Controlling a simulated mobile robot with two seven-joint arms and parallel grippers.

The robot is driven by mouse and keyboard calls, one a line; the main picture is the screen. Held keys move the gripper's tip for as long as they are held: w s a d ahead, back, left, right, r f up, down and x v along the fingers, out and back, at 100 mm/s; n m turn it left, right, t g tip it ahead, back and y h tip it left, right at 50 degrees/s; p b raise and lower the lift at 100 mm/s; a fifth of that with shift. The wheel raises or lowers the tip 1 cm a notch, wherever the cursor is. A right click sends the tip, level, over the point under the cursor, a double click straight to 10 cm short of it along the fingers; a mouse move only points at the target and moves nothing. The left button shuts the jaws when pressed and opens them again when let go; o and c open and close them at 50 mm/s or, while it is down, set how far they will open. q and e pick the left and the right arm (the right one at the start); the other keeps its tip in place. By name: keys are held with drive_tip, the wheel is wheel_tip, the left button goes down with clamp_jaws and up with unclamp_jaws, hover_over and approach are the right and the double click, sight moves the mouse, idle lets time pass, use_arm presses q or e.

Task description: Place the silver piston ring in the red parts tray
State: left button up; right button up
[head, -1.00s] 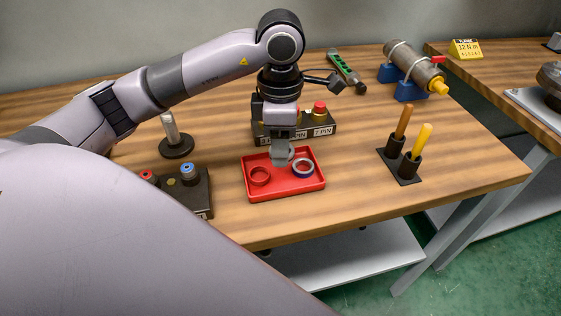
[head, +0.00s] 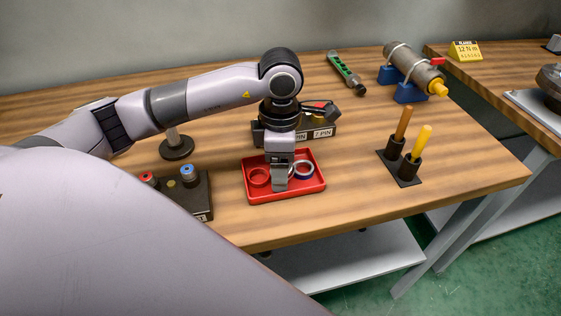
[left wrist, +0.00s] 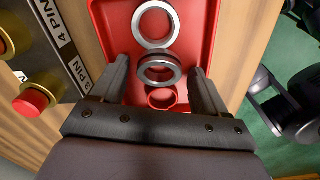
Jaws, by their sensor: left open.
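The red parts tray (head: 313,186) lies on the wooden bench; it also shows in the left wrist view (left wrist: 205,25). My left gripper (head: 280,186) points down over the tray. In the left wrist view its fingers (left wrist: 160,80) stand apart with a silver ring (left wrist: 158,63) between them, clear of both fingers. I cannot tell whether this ring touches the tray floor. Another silver ring (left wrist: 153,42), bluish on its side in the head view (head: 305,165), lies in the tray. A red ring (head: 259,178) lies in the tray's left part.
A dark box with a red button and PIN labels (head: 322,132) stands just behind the tray. A button box (head: 195,192) is at left. A holder with two yellow-orange handles (head: 405,168) is at right. Bench between tray and holder is clear.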

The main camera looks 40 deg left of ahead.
use_arm(q)
wheel_tip(320, 180, up, 12)
drive_tip(key=shift+p, duration=0.3)
idle(0.8)
